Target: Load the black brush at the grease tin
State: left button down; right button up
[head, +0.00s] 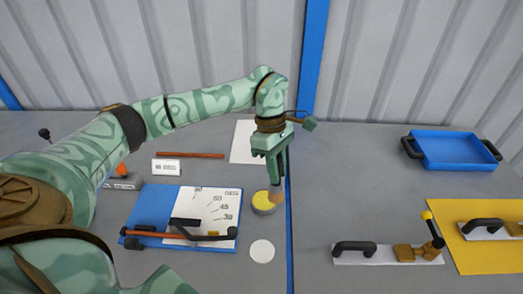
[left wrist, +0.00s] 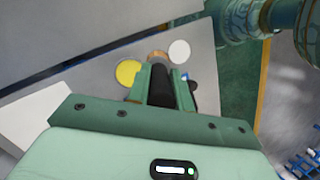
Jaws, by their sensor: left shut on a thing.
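My left gripper (head: 274,176) points down, shut on the black brush. The brush's tan bristles (head: 277,194) show below the fingers. In the left wrist view the brush's black handle (left wrist: 161,86) lies between the green fingers. The grease tin (head: 262,209) is a small round grey tin with yellow grease; it also shows in the left wrist view (left wrist: 127,73), left of the fingers. In the head view the bristles overlap the tin's right side; I cannot tell whether they touch the grease. My right gripper is not in view.
A white disc (head: 262,252) lies in front of the tin. A blue board (head: 150,206) with a marked white sheet lies left. A white sheet (head: 243,141) lies behind. A blue tray (head: 453,150) and black-handled tools (head: 355,248) are at right. A blue strip (head: 289,230) runs just right of the tin.

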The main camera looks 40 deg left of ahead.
pick_arm(q)
jog(key=w+a+f+n+t+h+b, duration=0.1)
jog(key=w+a+f+n+t+b, duration=0.1)
jog(key=a+f+n, duration=0.5)
jog(key=f+n+t, duration=0.1)
jog(key=n, duration=0.2)
jog(key=shift+w+a+n+t+h+b, duration=0.15)
jog(key=shift+a+n+t+h+b, duration=0.15)
jog(key=shift+h+b, duration=0.1)
jog(key=shift+f+b, duration=0.3)
jog(key=shift+f, duration=0.45)
dwell(1.6)
notch_tip(320, 180, up, 7)
jog(key=p, duration=0.5)
dwell(0.9)
